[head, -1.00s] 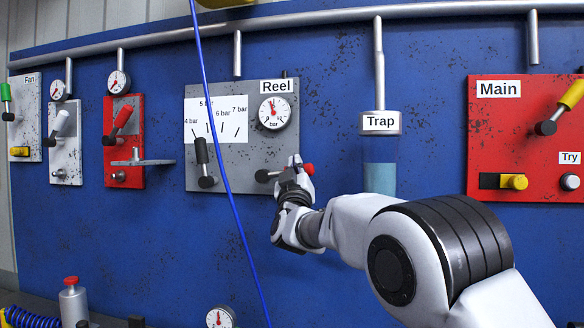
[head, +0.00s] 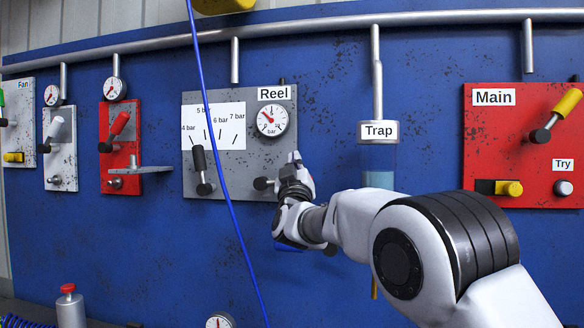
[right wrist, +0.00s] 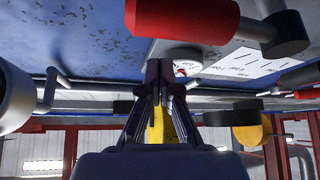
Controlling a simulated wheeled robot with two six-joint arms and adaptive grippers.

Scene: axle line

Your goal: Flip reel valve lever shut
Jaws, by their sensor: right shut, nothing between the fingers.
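The grey Reel panel (head: 230,170) carries a lever whose dark pivot (head: 263,183) shows at its lower right. The lever's handle is hidden behind my right gripper in the head view. In the right wrist view the red handle (right wrist: 182,18) lies across the top, joined to a dark pivot (right wrist: 281,28). My right gripper (head: 294,160) is at the panel's lower right edge, just right of the pivot. Its fingertips (right wrist: 160,70) are together and empty, apart from the red handle in the wrist picture; contact cannot be told. My left gripper is out of view.
A blue hose (head: 222,150) hangs across the panel. The Trap bowl (head: 378,179) is right of my gripper; the red Main panel (head: 520,150) is farther right.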

